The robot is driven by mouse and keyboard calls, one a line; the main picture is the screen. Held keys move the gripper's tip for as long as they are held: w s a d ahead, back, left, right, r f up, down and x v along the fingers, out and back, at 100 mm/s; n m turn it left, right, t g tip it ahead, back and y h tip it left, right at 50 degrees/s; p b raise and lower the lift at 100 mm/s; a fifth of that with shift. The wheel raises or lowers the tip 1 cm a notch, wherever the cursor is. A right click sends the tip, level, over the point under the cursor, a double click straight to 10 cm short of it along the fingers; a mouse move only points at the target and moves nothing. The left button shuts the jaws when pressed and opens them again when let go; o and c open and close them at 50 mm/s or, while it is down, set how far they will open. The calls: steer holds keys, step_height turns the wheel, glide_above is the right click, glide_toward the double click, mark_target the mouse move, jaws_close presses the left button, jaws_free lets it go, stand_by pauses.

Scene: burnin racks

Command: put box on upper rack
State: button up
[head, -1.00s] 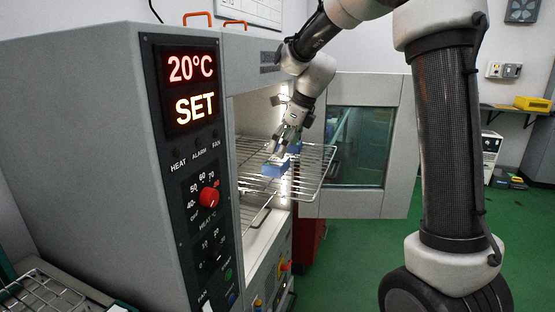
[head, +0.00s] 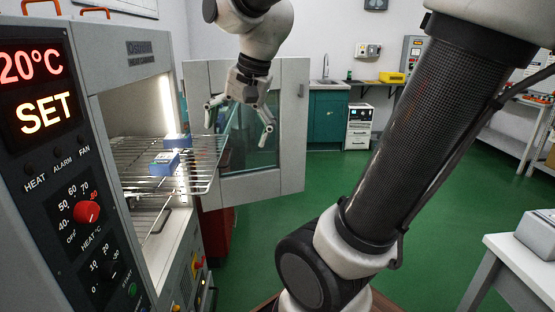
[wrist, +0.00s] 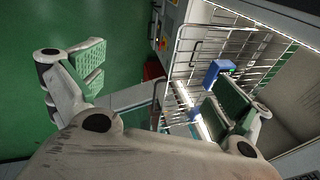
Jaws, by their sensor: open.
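A blue box (head: 163,164) rests on the pulled-out upper wire rack (head: 203,181) of the open oven. A second blue box (head: 178,140) sits farther back on the same rack. My gripper (head: 240,114) hangs with spread, empty fingers to the right of the rack, in front of the oven door, apart from both boxes. In the wrist view, my open gripper (wrist: 160,85) has its green-padded fingers wide apart. A blue box (wrist: 214,72) shows near its right finger, with the rack bars (wrist: 240,48) behind. Part of the second box is hidden by that finger.
The oven door (head: 292,150) stands wide open on the right. A lower wire rack (head: 150,222) is inside the oven. The control panel (head: 62,180) is at the left. A white table (head: 525,255) stands at the right. Green floor between is clear.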

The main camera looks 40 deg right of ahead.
steer(key=s+d+f+n, duration=0.1)
steer(key=s+f+n, duration=0.1)
steer(key=s+n, duration=0.2)
steer(key=s+d+f+n+h, duration=0.1)
steer(key=s+d+f+n, duration=0.1)
steer(key=s+n, duration=0.3)
steer(key=shift+s+d+f, duration=0.25)
steer(key=shift+s+f, duration=0.15)
steer(key=shift+s, duration=0.5)
